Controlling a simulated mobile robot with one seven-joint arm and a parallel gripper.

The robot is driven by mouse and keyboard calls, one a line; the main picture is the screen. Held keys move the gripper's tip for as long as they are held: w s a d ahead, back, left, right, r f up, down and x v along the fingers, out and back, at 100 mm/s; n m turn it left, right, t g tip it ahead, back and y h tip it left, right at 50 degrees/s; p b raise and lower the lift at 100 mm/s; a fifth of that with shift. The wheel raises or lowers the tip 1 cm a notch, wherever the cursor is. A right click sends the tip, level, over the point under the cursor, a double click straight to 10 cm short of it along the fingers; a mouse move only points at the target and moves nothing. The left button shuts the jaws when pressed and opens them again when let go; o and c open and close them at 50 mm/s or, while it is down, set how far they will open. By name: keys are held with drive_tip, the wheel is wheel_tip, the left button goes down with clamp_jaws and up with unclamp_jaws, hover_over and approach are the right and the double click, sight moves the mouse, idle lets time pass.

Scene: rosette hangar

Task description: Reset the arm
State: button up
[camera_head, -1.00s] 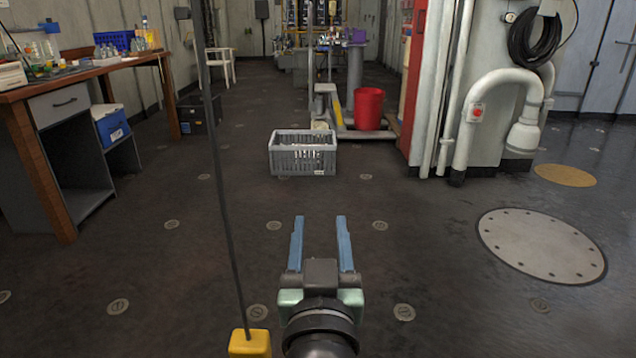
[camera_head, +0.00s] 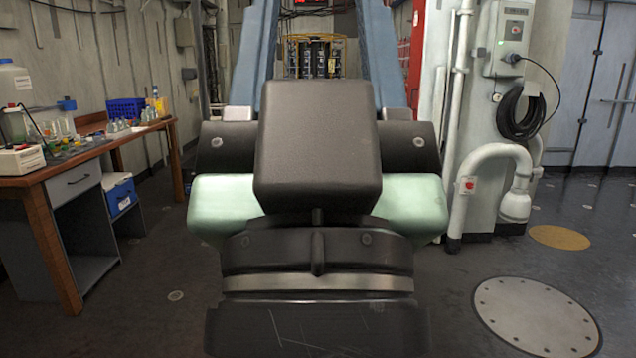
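My gripper (camera_head: 312,25) is raised close in front of the camera and fills the middle of the head view. Its two blue fingers stand apart, one at each side, and run up past the top edge, so their tips are out of frame. The gap between them shows only the far background, with nothing held in the part I see. The black and pale green gripper body hides the floor straight ahead.
A wooden workbench (camera_head: 88,163) with bottles and small items stands at the left, a blue box (camera_head: 119,195) on its lower shelf. At the right are a white bent pipe (camera_head: 470,190) and a coiled black cable (camera_head: 508,118). Floor near the round metal plate (camera_head: 535,316) is clear.

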wheel_tip(320, 180, up, 21)
drive_tip(key=p, duration=1.9)
drive_tip(key=shift+r, duration=0.2)
